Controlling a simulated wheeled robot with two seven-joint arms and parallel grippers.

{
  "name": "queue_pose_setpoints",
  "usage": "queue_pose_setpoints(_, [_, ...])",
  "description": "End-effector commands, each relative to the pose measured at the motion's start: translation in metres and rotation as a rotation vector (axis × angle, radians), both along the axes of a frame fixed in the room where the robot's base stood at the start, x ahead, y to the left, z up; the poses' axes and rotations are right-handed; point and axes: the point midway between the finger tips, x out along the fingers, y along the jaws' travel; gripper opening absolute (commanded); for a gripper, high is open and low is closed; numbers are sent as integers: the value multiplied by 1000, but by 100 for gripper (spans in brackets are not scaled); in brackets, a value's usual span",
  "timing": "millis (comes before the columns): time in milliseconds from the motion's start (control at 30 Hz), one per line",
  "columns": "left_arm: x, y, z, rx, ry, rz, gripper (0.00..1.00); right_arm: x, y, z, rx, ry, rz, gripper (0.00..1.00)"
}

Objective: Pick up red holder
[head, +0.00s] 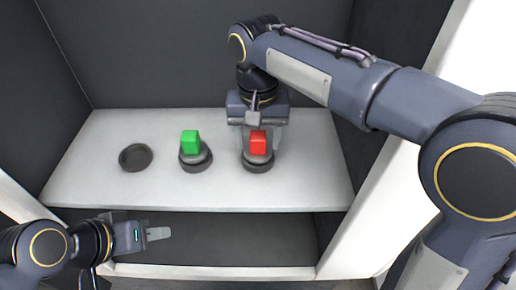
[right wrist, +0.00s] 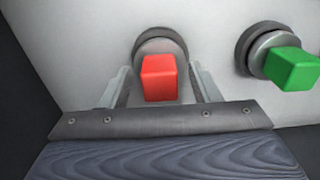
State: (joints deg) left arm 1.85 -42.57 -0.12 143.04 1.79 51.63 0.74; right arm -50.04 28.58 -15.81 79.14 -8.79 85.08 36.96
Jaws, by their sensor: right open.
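The red holder (head: 258,142) is a red block on a round grey base, at the right of the light shelf. It also shows in the right wrist view (right wrist: 159,78). My right gripper (head: 257,127) is open behind it in the head view. In the right wrist view its two fingers (right wrist: 160,84) stand on either side of the red block, with a visible gap on each side. My left gripper (head: 158,233) is at the lower left, in front of the shelf and away from the holder; its jaw gap cannot be made out.
A green block on a round base (head: 190,144) stands left of the red one. An empty dark round socket (head: 136,157) is further left. Dark walls close in the shelf (head: 100,190) at the back and sides. The shelf's front strip is clear.

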Motion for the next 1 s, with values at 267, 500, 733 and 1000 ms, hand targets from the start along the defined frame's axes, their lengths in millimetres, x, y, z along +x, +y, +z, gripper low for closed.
queue_pose_setpoints(267, [0,0,0,0,0,0,36,0,0,-2,1,-1,0,51])
queue_pose_setpoints(500, [0,0,0,0,0,0,36,0,0,-1,1,-1,0,20])
queue_pose_setpoints(733, [0,0,0,0,0,0,36,0,0,-1,1,-1,0,0])
queue_pose_setpoints(1000, [0,0,0,0,0,0,36,0,1,0,4,-4,1,0])
